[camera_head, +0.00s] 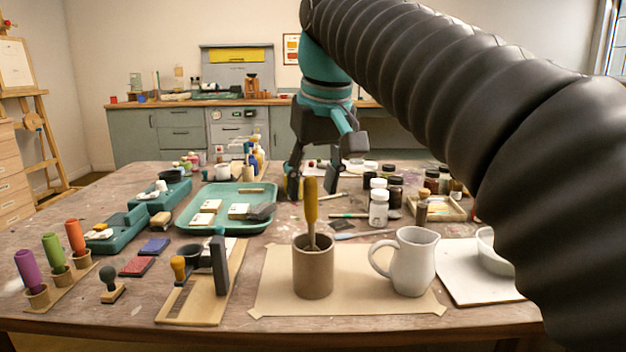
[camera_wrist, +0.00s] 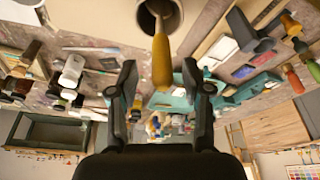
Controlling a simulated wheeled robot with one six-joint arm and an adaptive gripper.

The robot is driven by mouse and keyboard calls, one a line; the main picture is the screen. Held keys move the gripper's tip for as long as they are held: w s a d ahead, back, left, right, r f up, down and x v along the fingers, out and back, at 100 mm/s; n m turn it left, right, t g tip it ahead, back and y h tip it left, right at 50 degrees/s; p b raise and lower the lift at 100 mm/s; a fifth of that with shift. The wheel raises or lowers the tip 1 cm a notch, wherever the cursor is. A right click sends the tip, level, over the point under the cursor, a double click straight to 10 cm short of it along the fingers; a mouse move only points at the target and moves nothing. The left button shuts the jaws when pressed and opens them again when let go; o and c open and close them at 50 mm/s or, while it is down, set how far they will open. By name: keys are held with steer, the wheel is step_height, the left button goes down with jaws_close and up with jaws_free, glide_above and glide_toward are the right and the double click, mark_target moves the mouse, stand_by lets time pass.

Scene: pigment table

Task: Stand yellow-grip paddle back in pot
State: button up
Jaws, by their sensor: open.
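The yellow-grip paddle (camera_head: 311,203) stands upright, leaning slightly, in the brown pot (camera_head: 313,269), grip up; its lower end is hidden inside. The pot stands on a tan paper sheet (camera_head: 275,296). My gripper (camera_head: 312,182) is open and empty, beyond the pot in the head view, at about the height of the grip top. In the wrist view the yellow grip (camera_wrist: 162,64) points from the pot mouth (camera_wrist: 160,12) toward the space between the open fingertips (camera_wrist: 160,73). No contact between fingers and grip is visible.
A wooden board (camera_head: 203,302) with upright tools lies left. A teal tray (camera_head: 226,210) and several jars (camera_head: 379,208) stand farther back. Another white board (camera_head: 475,277) lies at the right.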

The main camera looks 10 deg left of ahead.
steer(key=v, duration=0.7)
steer(key=shift+r, duration=0.25)
stand_by(0.6)
steer(key=s+d+f+m+t+h, duration=0.1)
steer(key=s+d+f+m, duration=0.2)
steer(key=d+f, duration=0.8)
steer(key=s+d+f+m+t, duration=0.15)
steer(key=s+d+f, duration=0.25)
steer(key=d+f, duration=0.6)
steer(key=s+d+f+m, duration=0.1)
steer(key=s+d+f, duration=0.1)
steer(key=f, duration=0.4)
steer(key=s+d+f+m+h, duration=0.1)
steer(key=s+d+f, duration=0.2)
steer(key=f, duration=0.4)
steer(key=shift+s+f+m, duration=0.25)
steer(key=shift+s+m, duration=0.1)
steer(key=shift+s, duration=0.35)
steer(key=shift+d, duration=0.1)
